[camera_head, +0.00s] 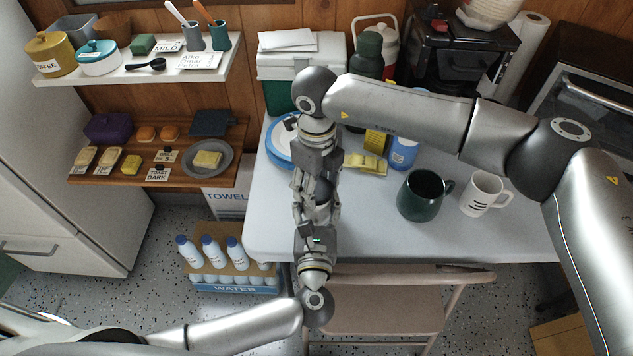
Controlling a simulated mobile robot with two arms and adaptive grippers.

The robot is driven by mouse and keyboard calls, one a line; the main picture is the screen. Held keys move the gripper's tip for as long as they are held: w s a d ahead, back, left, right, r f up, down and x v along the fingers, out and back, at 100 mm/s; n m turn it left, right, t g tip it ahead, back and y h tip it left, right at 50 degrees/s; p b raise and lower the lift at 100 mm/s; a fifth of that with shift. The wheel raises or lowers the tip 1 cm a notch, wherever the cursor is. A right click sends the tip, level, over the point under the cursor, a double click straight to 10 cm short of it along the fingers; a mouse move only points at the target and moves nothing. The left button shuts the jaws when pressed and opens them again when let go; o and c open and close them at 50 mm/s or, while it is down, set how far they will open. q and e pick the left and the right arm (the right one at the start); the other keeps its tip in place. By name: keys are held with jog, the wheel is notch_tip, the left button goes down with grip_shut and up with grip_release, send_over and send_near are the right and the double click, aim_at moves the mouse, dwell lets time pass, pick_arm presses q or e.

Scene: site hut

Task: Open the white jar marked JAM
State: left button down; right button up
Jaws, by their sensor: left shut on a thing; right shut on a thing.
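My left gripper (314,216) comes up from the bottom, and my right gripper (320,172) comes down from the top. They meet nearly end to end over the left part of the grey table (375,225). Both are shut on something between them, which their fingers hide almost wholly. I cannot make out a white jar or the word JAM, nor which part each gripper holds or whether a lid is on.
A dark green mug (422,197) and a white mug (483,193) stand on the table at right. A blue-rimmed round thing (278,147), yellow packs (366,163) and a blue container (403,154) are near the grippers. A folding chair (385,312) stands in front.

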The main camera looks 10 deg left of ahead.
jog(key=n, duration=1.8)
jog(key=shift+r+n, duration=0.1)
jog(key=shift+n, duration=0.3)
jog(key=n, duration=0.6)
jog(key=shift+n, duration=0.3)
jog(key=shift+r, duration=0.15)
jog(key=shift+r, duration=0.95)
jog(key=shift+r, duration=0.1)
